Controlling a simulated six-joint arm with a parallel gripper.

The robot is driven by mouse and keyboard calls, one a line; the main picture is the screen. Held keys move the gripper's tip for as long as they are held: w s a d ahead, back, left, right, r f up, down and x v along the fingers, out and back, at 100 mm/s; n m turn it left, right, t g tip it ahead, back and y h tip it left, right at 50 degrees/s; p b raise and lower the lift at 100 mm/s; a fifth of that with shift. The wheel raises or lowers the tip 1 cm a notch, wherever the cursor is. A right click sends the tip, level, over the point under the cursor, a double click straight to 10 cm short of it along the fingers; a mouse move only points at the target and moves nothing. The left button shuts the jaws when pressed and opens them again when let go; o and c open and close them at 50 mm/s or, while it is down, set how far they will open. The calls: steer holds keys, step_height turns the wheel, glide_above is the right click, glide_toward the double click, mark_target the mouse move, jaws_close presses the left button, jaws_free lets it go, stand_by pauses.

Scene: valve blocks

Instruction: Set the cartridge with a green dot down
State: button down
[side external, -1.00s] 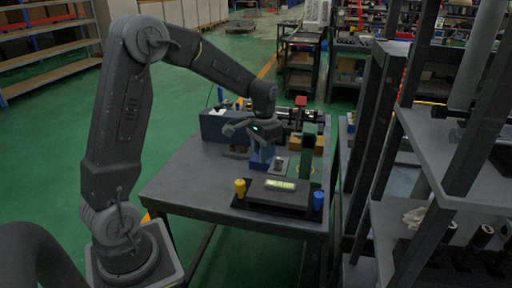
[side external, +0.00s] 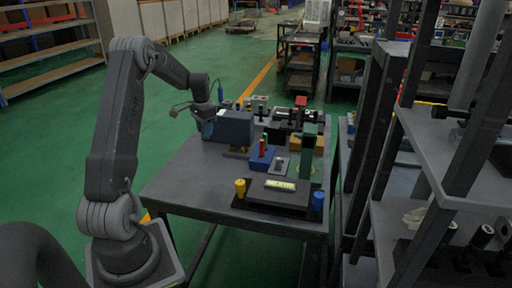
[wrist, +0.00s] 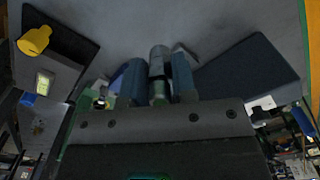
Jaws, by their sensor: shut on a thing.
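My gripper (wrist: 157,82) is shut on a silver-grey cylindrical cartridge (wrist: 158,54), which stands out between its two blue fingers in the wrist view. No green dot shows on the visible part of the cartridge. In the side external view my gripper (side external: 207,122) is at the left part of the table, close to the blue-grey box (side external: 233,127). The held cartridge cannot be made out there. A blue block (side external: 262,159) with a red and a green upright piece stands near the table's middle, to the right of my gripper.
A black panel (side external: 273,197) with a lit display, a yellow knob (side external: 240,188) and a blue knob (side external: 318,200) lies at the front. A green post (side external: 308,152) stands at the right. Metal fixtures stand at the back. The left front tabletop (side external: 190,185) is clear.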

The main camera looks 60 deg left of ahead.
steer(key=shift+f, duration=0.6)
glide_above(239, 165)
step_height(239, 165, down, 7)
steer(key=shift+w+a+f, duration=0.1)
steer(key=shift+a+f, duration=0.05)
steer(key=shift+f, duration=2)
steer(key=shift+f, duration=0.2)
steer(key=c, duration=0.9)
jaws_free()
